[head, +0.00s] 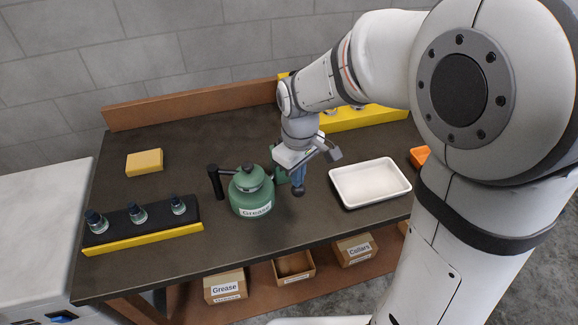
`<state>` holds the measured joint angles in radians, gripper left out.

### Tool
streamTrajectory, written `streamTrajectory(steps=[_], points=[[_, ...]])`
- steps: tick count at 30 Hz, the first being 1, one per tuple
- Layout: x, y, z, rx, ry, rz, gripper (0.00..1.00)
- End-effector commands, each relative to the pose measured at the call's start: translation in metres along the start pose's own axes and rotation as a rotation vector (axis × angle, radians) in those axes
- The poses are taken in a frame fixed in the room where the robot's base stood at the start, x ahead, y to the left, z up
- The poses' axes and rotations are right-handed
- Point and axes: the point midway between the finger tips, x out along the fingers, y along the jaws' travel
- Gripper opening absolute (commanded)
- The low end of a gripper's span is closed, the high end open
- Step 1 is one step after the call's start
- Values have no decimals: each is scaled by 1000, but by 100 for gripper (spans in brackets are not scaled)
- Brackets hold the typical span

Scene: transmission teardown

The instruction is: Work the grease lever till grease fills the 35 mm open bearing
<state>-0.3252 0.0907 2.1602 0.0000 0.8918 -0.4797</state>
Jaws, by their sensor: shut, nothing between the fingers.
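The green grease pot (251,194), labelled "Grease", stands upright near the middle of the workbench. A black upright handle (214,180) sticks out at its left side; it looks like the grease lever. A green part juts out at the pot's right, partly behind my gripper. My gripper (298,190) points down just right of the pot, its fingers shut and empty. I cannot tell whether it touches the pot. I cannot make out the 35 mm open bearing for certain, nor any grease.
A black rack with a yellow front (150,240) holds three small metal-topped parts at the left. A yellow block (145,162) lies behind it. A white tray (371,181) is at the right, before a yellow rack (368,118). Labelled boxes (225,286) sit below the bench top.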

Motion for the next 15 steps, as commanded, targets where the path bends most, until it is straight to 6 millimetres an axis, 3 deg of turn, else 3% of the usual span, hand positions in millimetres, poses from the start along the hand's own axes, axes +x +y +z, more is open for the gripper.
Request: streamTrajectory(steps=[1, 6, 15], points=[[10, 0, 0, 0, 0, 0, 0], [24, 0, 0, 0, 1, 1, 0], [24, 0, 0, 0, 1, 1, 0]])
